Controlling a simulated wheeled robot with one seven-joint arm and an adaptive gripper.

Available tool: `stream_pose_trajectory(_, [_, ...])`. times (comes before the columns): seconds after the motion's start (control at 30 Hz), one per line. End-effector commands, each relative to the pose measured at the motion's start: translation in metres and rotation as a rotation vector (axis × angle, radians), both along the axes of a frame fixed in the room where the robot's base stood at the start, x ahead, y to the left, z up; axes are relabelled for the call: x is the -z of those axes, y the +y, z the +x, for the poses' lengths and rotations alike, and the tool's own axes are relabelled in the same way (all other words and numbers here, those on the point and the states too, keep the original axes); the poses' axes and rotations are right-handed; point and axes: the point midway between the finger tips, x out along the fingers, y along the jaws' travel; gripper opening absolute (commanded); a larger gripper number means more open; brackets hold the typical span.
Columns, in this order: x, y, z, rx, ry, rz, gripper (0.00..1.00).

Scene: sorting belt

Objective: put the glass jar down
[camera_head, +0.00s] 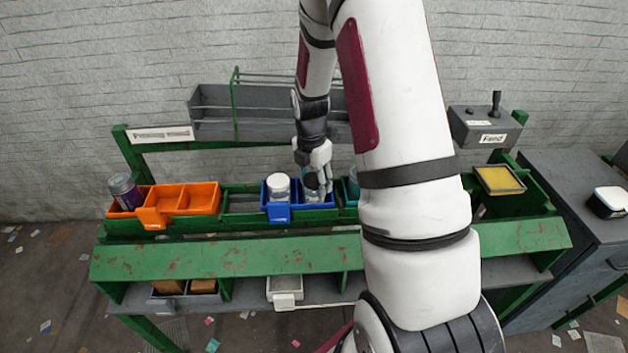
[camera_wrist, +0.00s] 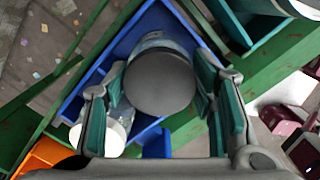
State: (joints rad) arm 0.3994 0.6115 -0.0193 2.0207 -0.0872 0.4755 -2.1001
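The glass jar with a grey lid (camera_wrist: 160,82) is between the two fingers of my gripper (camera_wrist: 160,90), which sit close against its sides. It is over or in the right part of the blue bin (camera_wrist: 72,102); I cannot tell whether its base touches the floor. In the head view my gripper (camera_head: 318,180) points down at the blue bin (camera_head: 278,214) and hides most of the jar. A second clear jar with a white lid (camera_head: 278,184) stands in the left part of that bin. It also shows in the wrist view (camera_wrist: 98,136), beside my left finger.
A teal bin (camera_wrist: 232,22) is close on the other side of the blue bin. A grey shelf (camera_head: 210,103) stands behind, and a yellow tray (camera_head: 499,179) is at the right.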

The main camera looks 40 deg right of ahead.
Motion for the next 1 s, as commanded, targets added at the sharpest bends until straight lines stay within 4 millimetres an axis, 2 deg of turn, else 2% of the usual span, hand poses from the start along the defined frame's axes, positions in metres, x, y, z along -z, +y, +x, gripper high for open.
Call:
stream_pose_trajectory(0.03, [0.0, 0.0, 0.0, 0.0, 0.0, 0.0, 0.6])
stream_pose_trajectory(0.1, [0.0, 0.0, 0.0, 0.0, 0.0, 0.0, 0.71])
stream_pose_trajectory(0.4, [-0.001, 0.0, 0.0, 0.0, 0.0, 0.0, 0.71])
stream_pose_trajectory(0.53, [-0.009, 0.0, 0.001, 0.0, -0.002, 0.0, 0.71])
stream_pose_trajectory(0.67, [-0.03, 0.001, 0.001, 0.0, -0.005, -0.001, 0.71])
stream_pose_trajectory(1.0, [-0.098, 0.005, -0.001, 0.001, -0.003, -0.001, 0.71])
